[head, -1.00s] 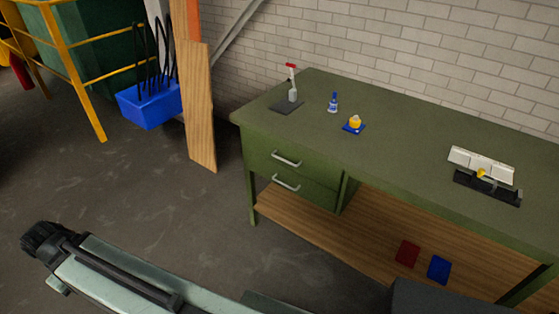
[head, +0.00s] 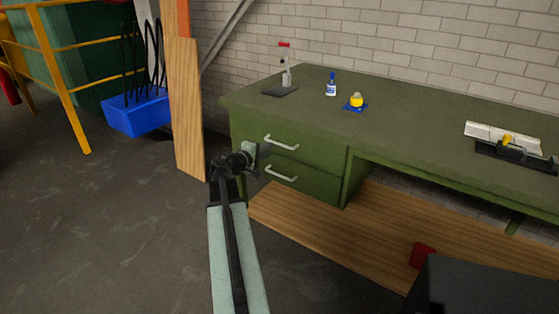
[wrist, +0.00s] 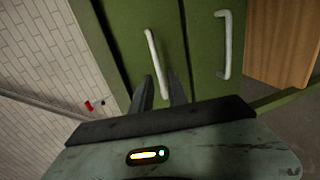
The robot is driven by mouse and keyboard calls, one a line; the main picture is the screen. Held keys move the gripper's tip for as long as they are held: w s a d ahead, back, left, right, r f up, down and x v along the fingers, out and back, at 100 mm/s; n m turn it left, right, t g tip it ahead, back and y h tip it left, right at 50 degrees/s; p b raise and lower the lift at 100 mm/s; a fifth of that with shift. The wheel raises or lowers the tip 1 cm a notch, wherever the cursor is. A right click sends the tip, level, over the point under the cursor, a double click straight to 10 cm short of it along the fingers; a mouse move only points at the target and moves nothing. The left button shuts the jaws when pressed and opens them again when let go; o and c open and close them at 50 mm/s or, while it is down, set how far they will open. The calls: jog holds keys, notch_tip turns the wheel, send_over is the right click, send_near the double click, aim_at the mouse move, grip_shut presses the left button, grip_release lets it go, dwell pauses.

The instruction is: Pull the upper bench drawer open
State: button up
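The upper bench drawer (head: 307,156) is green and sits shut, flush under the bench top. Its pale bar handle (head: 281,142) also shows in the wrist view (wrist: 153,58). The lower drawer's handle (head: 281,174) is below it, and in the wrist view it is to the right (wrist: 227,44). My gripper (head: 258,156) is in front of the drawers, just left of and below the upper handle. In the wrist view its fingers (wrist: 161,92) are apart, with one end of the upper handle showing between them. I cannot tell whether they touch it.
The bench top (head: 400,135) holds a small stand (head: 285,82), a blue-white bottle (head: 331,86), a yellow item on a blue base (head: 355,102) and a black tool (head: 515,155). A plank (head: 186,110) and blue bin (head: 138,113) stand left. Floor before the drawers is clear.

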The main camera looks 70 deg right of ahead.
aim_at(279, 144)
jog(key=b+x, duration=0.1)
jog(key=x, duration=0.6)
jog(key=shift+s+d, duration=0.15)
jog(key=shift+d, duration=0.2)
jog(key=shift+s+d, duration=0.15)
grip_shut()
dwell(1.0)
